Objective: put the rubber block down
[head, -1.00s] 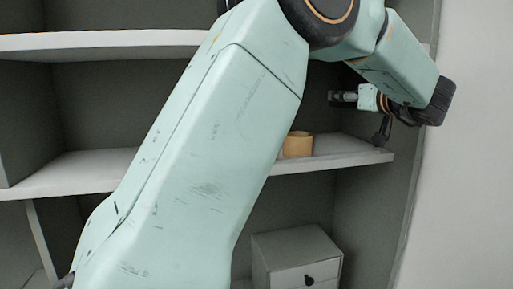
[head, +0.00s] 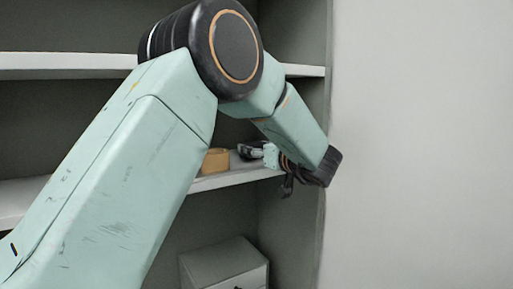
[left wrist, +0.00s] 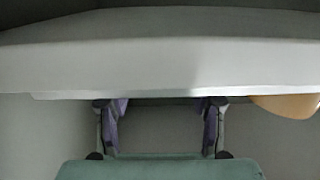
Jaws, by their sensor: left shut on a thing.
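My left gripper (head: 254,150) is at the right end of the middle shelf (head: 232,178), low over the board or touching it; I cannot tell which. It is shut on the rubber block, but the block is too small and dark at the fingertips in the head view to make out its shape. In the left wrist view the two fingers of my left gripper (left wrist: 161,112) stand apart, with their tips against a pale band that hides what is between them. My right gripper is not in view.
A tan round object (head: 215,161) stands on the shelf just left of my left gripper; it also shows at the right edge of the left wrist view (left wrist: 287,106). A grey drawer box (head: 222,264) stands below. A pale wall (head: 420,140) is at the right.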

